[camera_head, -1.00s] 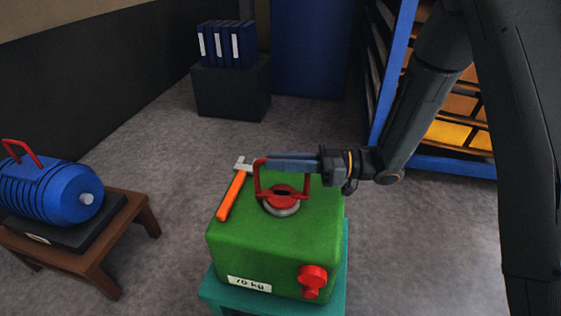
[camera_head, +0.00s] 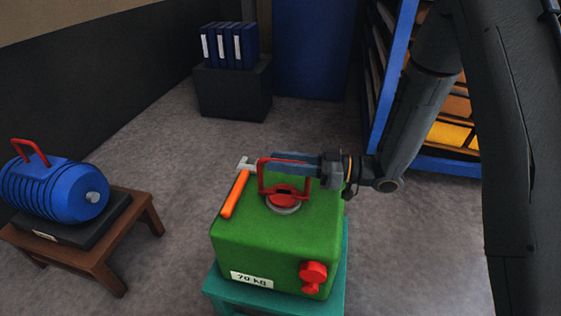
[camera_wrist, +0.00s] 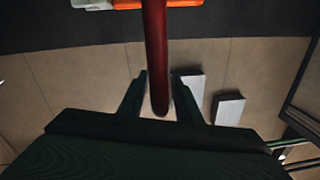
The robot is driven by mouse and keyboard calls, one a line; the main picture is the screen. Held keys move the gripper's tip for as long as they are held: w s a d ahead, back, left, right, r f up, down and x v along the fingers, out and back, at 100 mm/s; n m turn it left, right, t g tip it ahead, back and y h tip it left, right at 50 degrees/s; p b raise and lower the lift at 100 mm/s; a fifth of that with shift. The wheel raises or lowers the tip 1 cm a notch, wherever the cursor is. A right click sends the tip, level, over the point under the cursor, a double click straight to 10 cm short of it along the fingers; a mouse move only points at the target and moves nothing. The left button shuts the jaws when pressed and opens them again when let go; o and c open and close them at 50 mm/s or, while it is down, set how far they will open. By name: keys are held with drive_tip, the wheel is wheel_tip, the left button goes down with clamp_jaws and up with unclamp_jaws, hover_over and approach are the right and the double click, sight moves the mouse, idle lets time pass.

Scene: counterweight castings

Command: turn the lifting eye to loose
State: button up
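The red lifting eye (camera_head: 263,178) is an upright frame with a round red collar on a grey washer. It stands on top of the green casting (camera_head: 260,236), which is labelled 70 kg. My gripper (camera_head: 275,165) reaches in level from the right at the top of the eye. In the wrist view a red bar of the eye (camera_wrist: 156,50) lies between the two fingers (camera_wrist: 159,85). The fingers are close on both sides of it; whether they touch it cannot be told.
An orange-handled hammer (camera_head: 235,194) lies on the casting, left of the eye. A red knob (camera_head: 313,275) sticks out of its front. The casting rests on a teal stand (camera_head: 225,292). A blue ribbed casting (camera_head: 50,190) stands on a brown table (camera_head: 148,207) at left.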

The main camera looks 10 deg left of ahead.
drive_tip(key=d, duration=0.8)
drive_tip(key=shift+r, duration=0.1)
idle(0.5)
